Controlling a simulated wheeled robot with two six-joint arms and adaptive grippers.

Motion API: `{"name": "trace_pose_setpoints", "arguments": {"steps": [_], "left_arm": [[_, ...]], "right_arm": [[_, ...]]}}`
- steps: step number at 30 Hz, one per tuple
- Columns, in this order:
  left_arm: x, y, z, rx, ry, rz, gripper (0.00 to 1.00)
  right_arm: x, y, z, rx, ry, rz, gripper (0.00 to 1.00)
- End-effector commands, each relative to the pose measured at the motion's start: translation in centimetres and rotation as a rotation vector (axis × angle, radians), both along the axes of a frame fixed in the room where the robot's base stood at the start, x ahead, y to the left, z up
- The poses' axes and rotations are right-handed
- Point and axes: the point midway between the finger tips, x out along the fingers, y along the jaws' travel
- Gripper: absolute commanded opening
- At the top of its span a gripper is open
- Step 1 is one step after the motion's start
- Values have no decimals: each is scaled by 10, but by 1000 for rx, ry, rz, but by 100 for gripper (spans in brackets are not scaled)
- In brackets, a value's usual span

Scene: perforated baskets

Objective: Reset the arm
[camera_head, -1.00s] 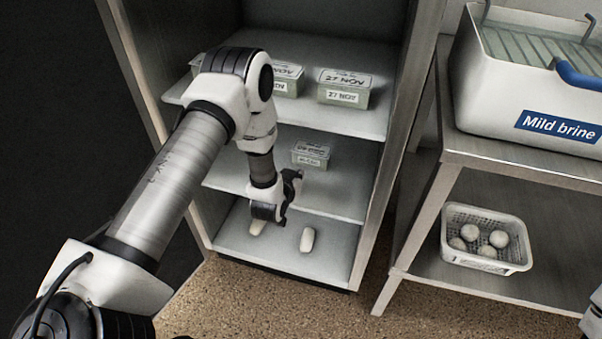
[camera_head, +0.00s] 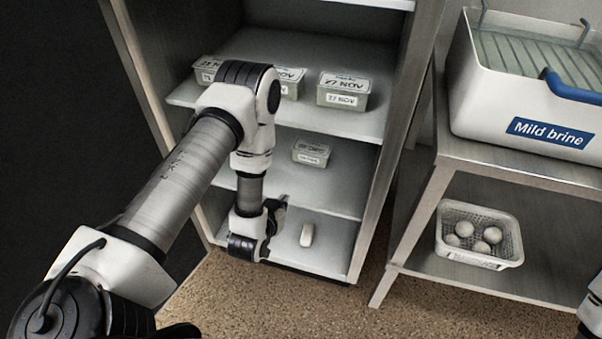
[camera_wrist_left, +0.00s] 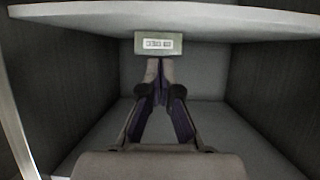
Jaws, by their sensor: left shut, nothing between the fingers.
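My left arm reaches in from the left in the head view. Its gripper (camera_head: 274,228) is in front of the open cabinet, by its lowest shelf (camera_head: 335,248). In the left wrist view the two fingers (camera_wrist_left: 159,68) are together with nothing between them. They point into a shelf compartment, towards a small labelled tub (camera_wrist_left: 158,44). A pale oblong piece (camera_head: 307,235) lies on the lowest shelf, to the right of the gripper and apart from it. My right gripper is out of view.
Labelled tubs (camera_head: 343,91) stand on the upper shelf, and one small tub (camera_head: 311,152) on the middle shelf. At the right, a steel rack (camera_head: 520,171) holds a "Mild brine" vat (camera_head: 500,118) and a perforated basket (camera_head: 480,257) with several pale balls. Speckled floor lies in front.

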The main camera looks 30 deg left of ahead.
Motion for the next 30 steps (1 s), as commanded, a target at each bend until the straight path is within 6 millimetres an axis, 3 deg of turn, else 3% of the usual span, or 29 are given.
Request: {"name": "trace_pose_setpoints", "arguments": {"steps": [14,17,20,24,30], "left_arm": [[-1,0,1,0,-2,0,0],[-1,-15,3,2,7,-36,0],[-33,-41,-16,-19,172,-91,0],[-110,-66,-52,-62,531,-142,0],[-215,-77,-69,-110,964,-152,0]], "right_arm": [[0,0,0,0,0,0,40],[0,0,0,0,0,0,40],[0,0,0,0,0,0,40],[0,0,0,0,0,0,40],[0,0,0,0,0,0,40]]}}
